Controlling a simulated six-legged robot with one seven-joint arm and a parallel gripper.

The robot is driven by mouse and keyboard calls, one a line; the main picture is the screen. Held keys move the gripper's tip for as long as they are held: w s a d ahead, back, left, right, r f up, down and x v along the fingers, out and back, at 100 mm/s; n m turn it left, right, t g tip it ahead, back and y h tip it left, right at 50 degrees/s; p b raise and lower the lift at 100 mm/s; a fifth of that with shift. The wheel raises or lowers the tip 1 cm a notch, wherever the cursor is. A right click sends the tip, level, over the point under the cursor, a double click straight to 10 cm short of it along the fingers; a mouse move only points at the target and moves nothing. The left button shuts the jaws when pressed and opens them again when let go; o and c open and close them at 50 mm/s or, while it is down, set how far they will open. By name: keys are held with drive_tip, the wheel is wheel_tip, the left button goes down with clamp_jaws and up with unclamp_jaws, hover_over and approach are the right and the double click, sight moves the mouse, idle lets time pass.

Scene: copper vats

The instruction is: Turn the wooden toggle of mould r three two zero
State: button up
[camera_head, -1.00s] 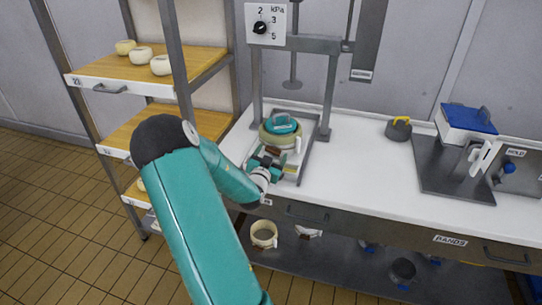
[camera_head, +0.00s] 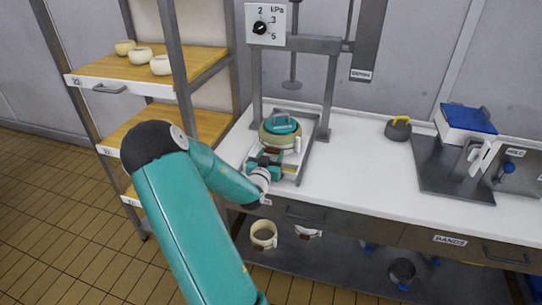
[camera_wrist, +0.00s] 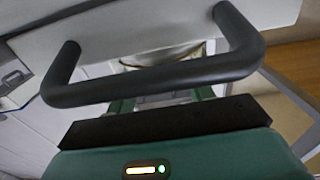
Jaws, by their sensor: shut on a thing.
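A round cream mould with a teal lid (camera_head: 281,127) stands upright on the plate of the press on the white bench. My gripper (camera_head: 267,157) is at the mould's near side, low on its wall, and is shut on the wooden toggle there. The toggle is mostly hidden by the jaws. No number is readable on this mould. In the wrist view, teal finger parts show behind a dark curved bar (camera_wrist: 160,85); a small piece of the pale mould (camera_wrist: 165,55) shows beyond it, and the grip itself is hidden.
The press frame (camera_head: 330,95) rises around the mould, with a pressure dial (camera_head: 262,25) above. A wooden-shelved rack (camera_head: 150,68) with pale cheeses stands at left. A grey weight with a yellow handle (camera_head: 398,128) sits to the right. Another mould (camera_head: 263,234) stands on the lower shelf.

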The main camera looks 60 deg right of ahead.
drive_tip(key=o, duration=1)
drive_tip(key=a, duration=0.4)
drive_tip(key=s+a, duration=0.1)
drive_tip(key=a, duration=0.4)
drive_tip(key=s+a, duration=0.1)
drive_tip(key=a, duration=0.3)
drive_tip(key=shift+s+a, duration=0.1)
drive_tip(key=shift+a, duration=0.25)
